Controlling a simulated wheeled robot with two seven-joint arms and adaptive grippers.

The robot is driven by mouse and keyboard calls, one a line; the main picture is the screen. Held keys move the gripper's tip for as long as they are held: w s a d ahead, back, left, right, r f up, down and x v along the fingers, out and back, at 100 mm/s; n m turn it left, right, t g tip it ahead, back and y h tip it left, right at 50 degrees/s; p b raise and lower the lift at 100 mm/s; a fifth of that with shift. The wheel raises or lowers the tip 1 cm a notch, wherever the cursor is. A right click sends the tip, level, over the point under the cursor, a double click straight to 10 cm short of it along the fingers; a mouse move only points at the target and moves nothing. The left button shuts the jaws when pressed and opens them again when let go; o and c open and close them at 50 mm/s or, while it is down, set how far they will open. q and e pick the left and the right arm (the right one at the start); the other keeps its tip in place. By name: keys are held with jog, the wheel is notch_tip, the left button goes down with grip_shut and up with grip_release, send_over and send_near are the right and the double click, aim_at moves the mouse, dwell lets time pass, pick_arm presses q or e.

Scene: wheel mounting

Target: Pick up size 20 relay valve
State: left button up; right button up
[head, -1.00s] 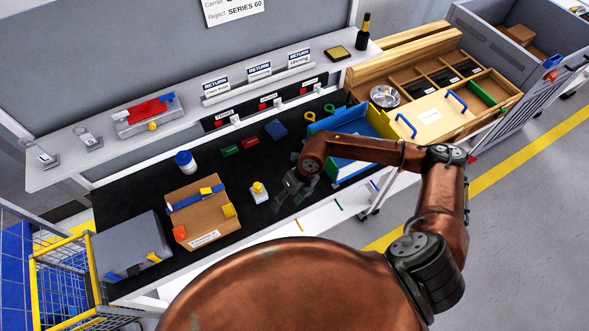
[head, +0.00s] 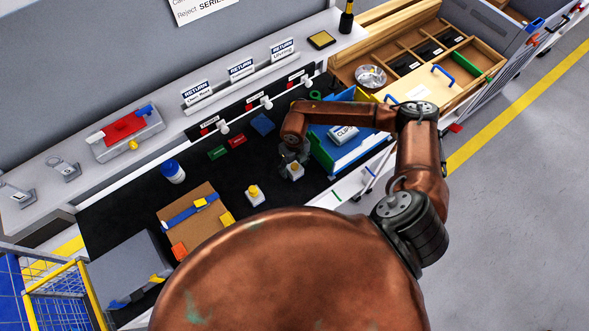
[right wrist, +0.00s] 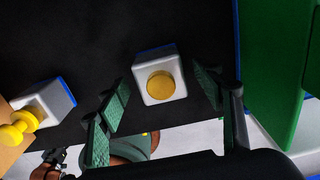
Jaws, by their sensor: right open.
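Two small grey-white blocks with yellow knobs, which look like relay valves, stand on the black mat; I cannot read a size on either. One valve (head: 294,172) is at my right gripper (head: 290,153). In the right wrist view this valve (right wrist: 160,78) lies between the two open green-padded fingers (right wrist: 165,95), with its round yellow top facing the camera. Gaps show on both sides of it. The other valve (head: 254,194) stands to the left, and its longer yellow knob shows in the right wrist view (right wrist: 22,124).
A blue bin with a green side (head: 322,152) stands close to the right of the gripper. A cardboard box (head: 195,218) and a white bottle with a blue lid (head: 172,172) are to the left. Red and green blocks (head: 227,146) lie behind.

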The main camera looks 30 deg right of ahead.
jog(key=shift+f, duration=1.2)
jog(key=c, duration=1.4)
pick_arm(q)
jog(key=shift+w+d+r, duration=0.1)
jog(key=shift+w+r, duration=0.1)
jog(key=shift+w, duration=0.95)
pick_arm(e)
jog(key=shift+c, duration=0.7)
